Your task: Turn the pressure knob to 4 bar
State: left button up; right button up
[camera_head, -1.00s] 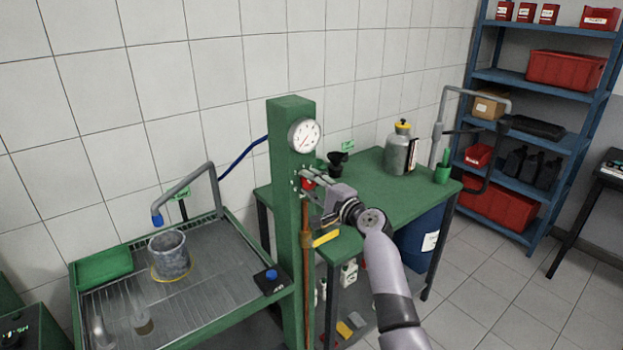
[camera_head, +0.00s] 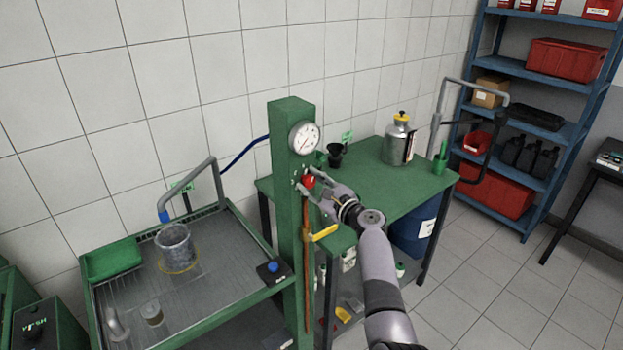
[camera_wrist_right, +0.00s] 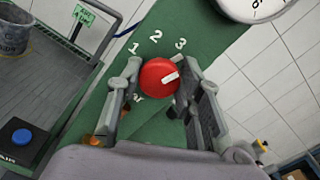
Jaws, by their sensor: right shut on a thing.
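The red pressure knob (camera_wrist_right: 158,77) sits on the green post (camera_head: 290,225), below the round white gauge (camera_head: 304,137). Its white pointer mark aims right and slightly up in the right wrist view, beyond the printed 3 (camera_wrist_right: 181,43). The numbers 1 and 2 show to its upper left; I cannot see a 4. My right gripper (camera_head: 309,182) is shut on the knob, with one finger on each side of it (camera_wrist_right: 157,88). The gauge needle is too small to read. My left gripper is not in view.
A yellow-handled lever (camera_head: 325,232) sticks out of the post just below my right gripper. Left is a wash tray (camera_head: 215,290) with a grey cylinder (camera_head: 174,243) and a blue button (camera_head: 272,268). Right is a green table (camera_head: 375,185) with a metal canister (camera_head: 397,143).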

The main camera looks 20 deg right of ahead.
jog(key=m, duration=0.5)
dwell(0.5)
jog(key=o, duration=1.2)
jog(key=shift+c, duration=0.2)
jog(key=shift+d, duration=0.1)
jog(key=v, duration=1.2)
